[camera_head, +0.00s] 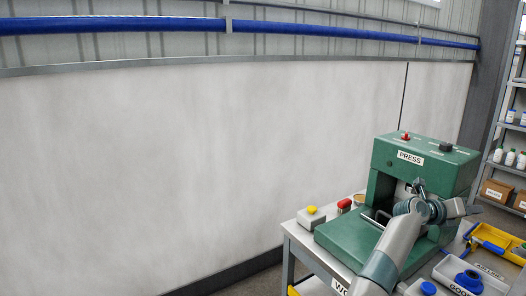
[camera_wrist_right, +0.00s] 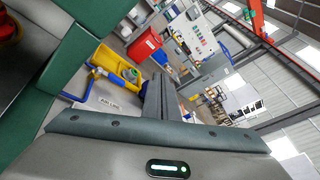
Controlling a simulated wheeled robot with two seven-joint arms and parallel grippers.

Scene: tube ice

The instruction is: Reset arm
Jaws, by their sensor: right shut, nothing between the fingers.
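My right arm comes in from the bottom right in the head view. My right gripper (camera_head: 468,209) is in front of the green press (camera_head: 415,160), its fingers pointing right. In the right wrist view the two dark fingers (camera_wrist_right: 161,96) lie side by side, shut with nothing between them. The green press body also fills the upper left of the wrist view (camera_wrist_right: 92,18). The arm hides part of the press opening. My left gripper is not in view.
Shelves stand at the far right. A pale wall is behind.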

